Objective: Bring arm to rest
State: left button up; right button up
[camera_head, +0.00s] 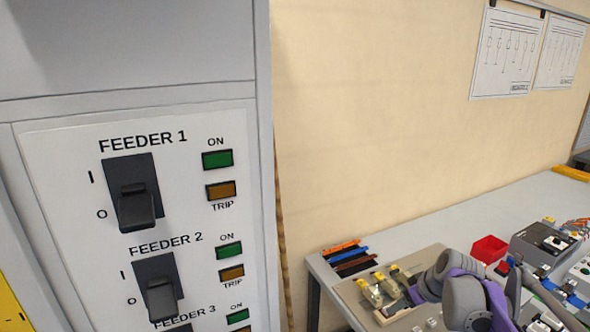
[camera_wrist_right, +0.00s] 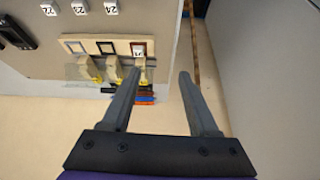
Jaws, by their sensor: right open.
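My right arm (camera_head: 465,295), grey and purple, reaches over the workbench at the lower right of the head view. Its gripper shows in the right wrist view (camera_wrist_right: 159,73) with two dark fingers spread apart and nothing between them. Past the left fingertip in that view is a pale block with framed windows (camera_wrist_right: 105,47) and yellow-tipped pieces. From this view I cannot tell whether the finger touches them; a gap seems to lie between. My left gripper is not in view.
A grey cabinet with feeder switches (camera_head: 133,190) stands at the left. The workbench (camera_head: 440,225) carries a red bin (camera_head: 488,249), coloured strips (camera_head: 350,262) and several devices. Numbered white cubes (camera_wrist_right: 80,7) lie on the bench. The wall behind holds paper diagrams (camera_head: 507,55).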

jog(key=s+a+m+h+p, duration=0.1)
jog(key=s+a, duration=0.4)
jog(key=s, duration=0.3)
jog(key=s+a+m+p, duration=0.1)
jog(key=s+a, duration=0.3)
jog(key=s, duration=0.4)
jog(key=s+a+f+m, duration=0.1)
jog(key=s+f, duration=0.1)
jog(key=s, duration=0.4)
jog(key=s+a+f+h+p, duration=0.1)
jog(key=s+a+f, duration=0.1)
jog(key=s, duration=0.4)
jog(key=shift+f+m, duration=0.4)
jog(key=shift+f, duration=0.25)
